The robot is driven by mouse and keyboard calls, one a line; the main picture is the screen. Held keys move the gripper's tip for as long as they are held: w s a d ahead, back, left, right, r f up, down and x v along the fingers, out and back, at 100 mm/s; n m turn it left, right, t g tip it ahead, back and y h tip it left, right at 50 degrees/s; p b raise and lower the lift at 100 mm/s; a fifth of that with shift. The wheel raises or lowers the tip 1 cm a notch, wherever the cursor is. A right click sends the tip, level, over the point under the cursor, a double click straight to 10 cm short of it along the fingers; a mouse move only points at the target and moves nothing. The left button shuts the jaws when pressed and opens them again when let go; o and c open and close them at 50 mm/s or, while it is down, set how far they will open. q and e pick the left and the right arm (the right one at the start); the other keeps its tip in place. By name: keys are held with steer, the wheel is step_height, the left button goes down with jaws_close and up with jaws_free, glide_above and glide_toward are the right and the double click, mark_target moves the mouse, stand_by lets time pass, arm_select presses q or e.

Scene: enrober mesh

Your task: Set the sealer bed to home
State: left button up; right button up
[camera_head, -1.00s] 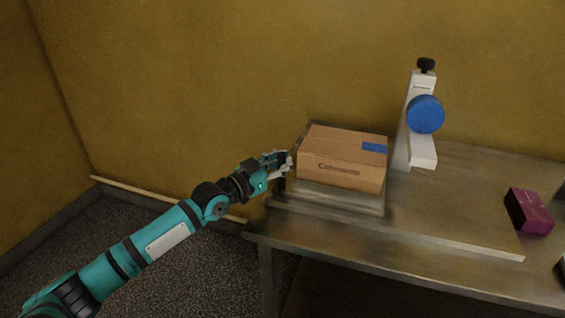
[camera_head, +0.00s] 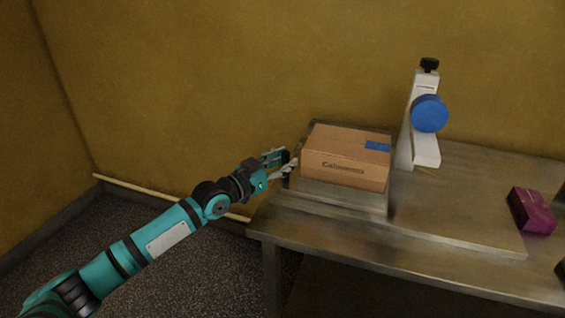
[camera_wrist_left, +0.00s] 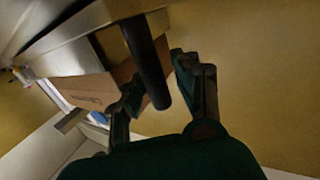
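The sealer bed (camera_head: 345,199) is a metal platform on the table, with a closed cardboard box (camera_head: 343,174) on it. A white column (camera_head: 425,95) with a blue round part (camera_head: 430,114) stands behind and to the right of the box. A dark upright bar (camera_wrist_left: 147,62), seemingly a handle, is at the bed's left end. My left gripper (camera_head: 285,163) is at that end. In the left wrist view its fingers (camera_wrist_left: 160,80) are apart, with the bar between them; contact is not clear. My right gripper is not in view.
The metal table (camera_head: 410,258) has clear surface in front and to the right of the bed. A magenta box (camera_head: 532,210) lies at the right. A yellow wall (camera_head: 200,90) rises close behind the table.

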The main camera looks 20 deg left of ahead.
arm_select(q)
steer(key=shift+s+a, duration=0.1)
steer(key=shift+s, duration=0.1)
steer(key=v, duration=1.1)
steer(key=shift+s, duration=0.25)
steer(key=shift+a, duration=0.1)
